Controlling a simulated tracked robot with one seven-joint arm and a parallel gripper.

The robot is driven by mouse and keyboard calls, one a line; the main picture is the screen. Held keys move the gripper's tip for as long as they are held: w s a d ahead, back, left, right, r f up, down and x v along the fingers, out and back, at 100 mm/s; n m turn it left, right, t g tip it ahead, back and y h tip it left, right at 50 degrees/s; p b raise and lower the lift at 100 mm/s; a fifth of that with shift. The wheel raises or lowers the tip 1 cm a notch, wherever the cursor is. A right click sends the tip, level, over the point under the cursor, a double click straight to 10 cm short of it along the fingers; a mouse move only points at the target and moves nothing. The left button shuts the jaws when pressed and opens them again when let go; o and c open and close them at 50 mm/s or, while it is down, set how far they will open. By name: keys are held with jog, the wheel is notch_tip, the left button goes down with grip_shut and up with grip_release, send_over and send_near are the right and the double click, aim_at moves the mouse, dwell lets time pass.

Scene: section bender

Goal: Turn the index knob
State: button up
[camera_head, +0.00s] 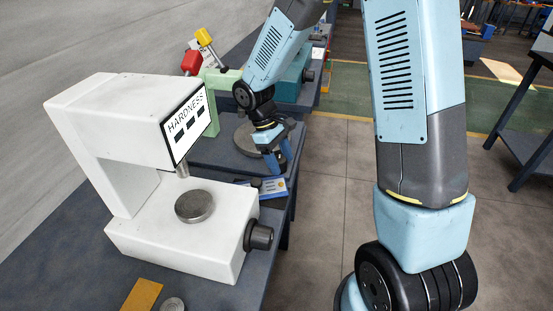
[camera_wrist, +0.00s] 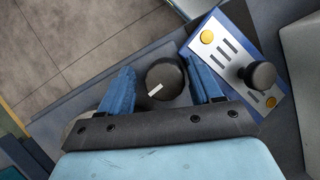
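A round black knob (camera_wrist: 165,80) with a white pointer mark shows in the wrist view; I take it for the index knob. The pointer aims toward the lower left. My gripper (camera_wrist: 160,75) is open, with one blue finger on the left of the knob and one on the right. A gap shows on both sides, wider on the left; whether the fingertips reach down to knob height I cannot tell. In the head view my gripper (camera_head: 276,162) points down over the bench near the blue-and-white panel (camera_head: 272,190), and I cannot make out the knob there.
The panel, with two yellow buttons and a black ball-topped lever (camera_wrist: 260,75), lies close to the right finger. A white hardness tester (camera_head: 130,125) stands left of my gripper in the head view. Open floor (camera_head: 320,220) lies right of the bench edge.

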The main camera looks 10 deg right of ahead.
jog(key=shift+o, duration=0.4)
jog(key=shift+a, duration=0.15)
jog(key=v, duration=1.3)
jog(key=shift+r, duration=0.3)
jog(key=shift+c, duration=0.2)
